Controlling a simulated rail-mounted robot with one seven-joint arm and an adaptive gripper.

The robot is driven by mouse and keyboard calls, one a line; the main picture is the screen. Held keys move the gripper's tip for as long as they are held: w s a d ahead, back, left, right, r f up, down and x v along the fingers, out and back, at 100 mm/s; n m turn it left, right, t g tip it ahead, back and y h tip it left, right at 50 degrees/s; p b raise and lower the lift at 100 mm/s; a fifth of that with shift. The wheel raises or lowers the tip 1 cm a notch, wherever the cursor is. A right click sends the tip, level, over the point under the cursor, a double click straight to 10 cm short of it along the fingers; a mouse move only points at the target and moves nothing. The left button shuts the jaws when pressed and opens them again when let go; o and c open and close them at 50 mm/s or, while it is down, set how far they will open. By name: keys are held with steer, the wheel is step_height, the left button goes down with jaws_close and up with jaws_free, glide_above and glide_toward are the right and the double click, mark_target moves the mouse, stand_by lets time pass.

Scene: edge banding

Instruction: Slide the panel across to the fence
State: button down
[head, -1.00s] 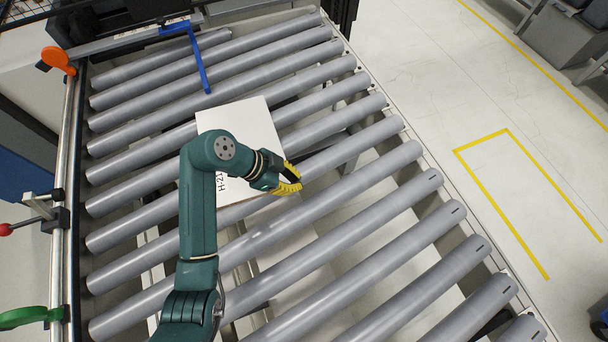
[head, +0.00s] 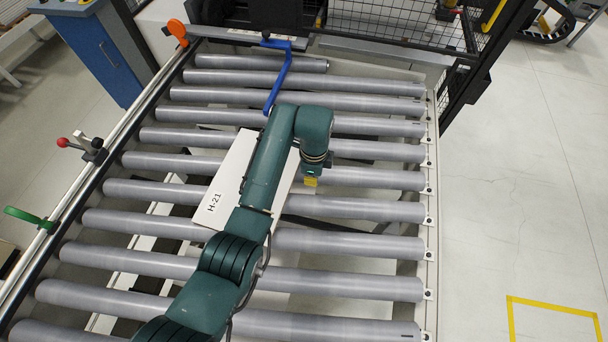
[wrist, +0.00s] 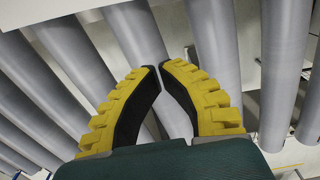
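The panel (head: 228,178) is a white board marked H-21, lying on the grey rollers with my arm across its middle. The fence appears to be the long metal rail (head: 122,127) along the left side of the rollers; a gap of bare rollers separates it from the panel. My gripper (head: 311,182) points down just right of the panel's right edge; contact cannot be told. In the wrist view my gripper's yellow fingers (wrist: 159,67) have their tips almost together with nothing between them. A pale flat surface at the wrist view's upper left (wrist: 40,12) may be the panel.
A blue bent bar (head: 279,78) hangs over the far rollers. An orange knob (head: 177,30), a red-tipped lever (head: 80,145) and a green handle (head: 30,217) are along the rail. Bare rollers (head: 370,210) lie right of my gripper. Mesh fencing (head: 395,25) stands behind.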

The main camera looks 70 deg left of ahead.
step_height(320, 180, down, 8)
steer(key=shift+s+r+b, duration=0.1)
steer(key=shift+b, duration=0.5)
steer(key=shift+s+a+p, duration=0.2)
steer(key=shift+s+a, duration=0.35)
steer(key=shift+s, duration=0.3)
steer(key=shift+s+a+p, duration=0.2)
steer(key=shift+s+a, duration=0.35)
steer(key=shift+s, duration=0.25)
